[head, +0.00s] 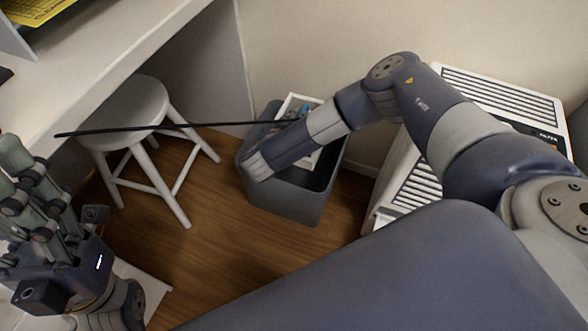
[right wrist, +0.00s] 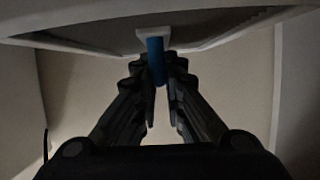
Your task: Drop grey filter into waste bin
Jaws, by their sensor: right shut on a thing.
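The grey waste bin (head: 285,200) stands on the wood floor in the middle of the head view, its top open. A pale-framed filter (head: 288,101) with a small blue part shows at the bin's far side, partly hidden by my right forearm. In the right wrist view my right gripper (right wrist: 158,82) is shut on the blue tab (right wrist: 156,58) of the filter (right wrist: 75,28), which spans the top of that view. In the head view the right fingers are hidden by the arm. My left gripper (head: 32,185) is at the lower left, open and empty, away from the bin.
A white stool (head: 140,102) stands left of the bin, by a white desk (head: 110,65). A white vented appliance (head: 405,185) is close on the bin's right, and the wall is behind. A thin dark rod (head: 190,126) crosses above the stool toward the bin. Bare floor lies between stool and bin.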

